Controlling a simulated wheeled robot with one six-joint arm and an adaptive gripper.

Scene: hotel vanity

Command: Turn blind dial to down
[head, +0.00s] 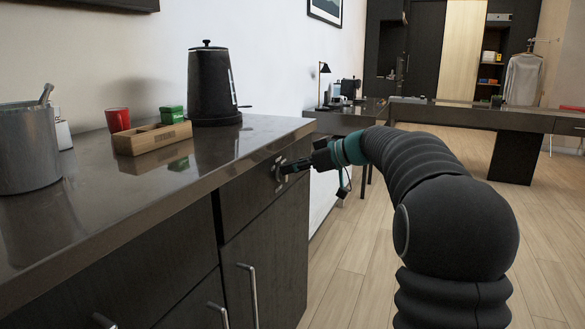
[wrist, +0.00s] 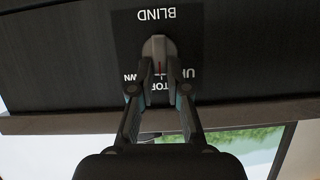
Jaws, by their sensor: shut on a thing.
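The blind dial (wrist: 160,46) is a light grey knob on a dark plate (wrist: 122,35) with white lettering, upside down in the wrist view. BLIND stands above the knob; UP is at its right, STOP below it, and DOWN, partly hidden, at its left. The knob's red mark points at STOP. My gripper (wrist: 159,82) has a finger on each side of the knob and is shut on it. In the head view my gripper (head: 293,168) reaches the cabinet front near its right end; the dial is mostly hidden there.
The dark counter (head: 232,150) above carries a black kettle (head: 210,88), a wooden box (head: 150,138), a red cup (head: 117,120) and a grey container (head: 25,145). Cabinet handles (head: 250,290) stick out below. The wooden floor (head: 345,270) at right is open.

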